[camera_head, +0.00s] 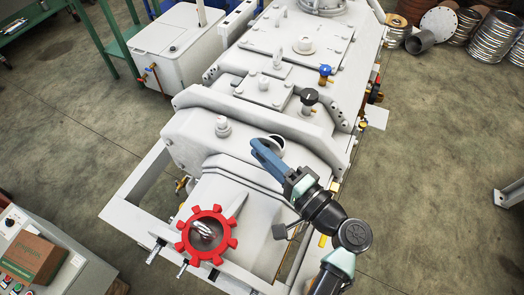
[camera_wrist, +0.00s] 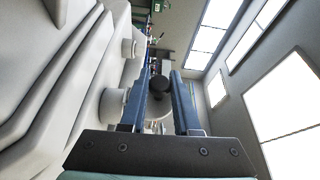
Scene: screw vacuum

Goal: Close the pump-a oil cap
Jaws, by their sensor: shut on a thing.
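The pump (camera_head: 245,95) is a large white machine body in the middle of the head view. My gripper (camera_head: 262,150) is low over its near end, with blue fingers reaching up and left. A white round rim with a dark inside (camera_head: 277,140) shows beside the fingertips; I take it for the oil cap or its port, and cannot tell which. In the wrist view, a pale round piece (camera_wrist: 158,112) and a dark round piece (camera_wrist: 160,86) appear between my fingers (camera_wrist: 163,80). My gripper is shut on what seems to be the oil cap, partly hidden by the fingers.
A red lobed handwheel (camera_head: 207,236) stands at the pump's near end. A white capped fitting (camera_head: 222,127) rises left of my gripper. Black (camera_head: 309,97) and blue (camera_head: 325,70) valve knobs stand farther back. A control box (camera_head: 35,255) is at the lower left.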

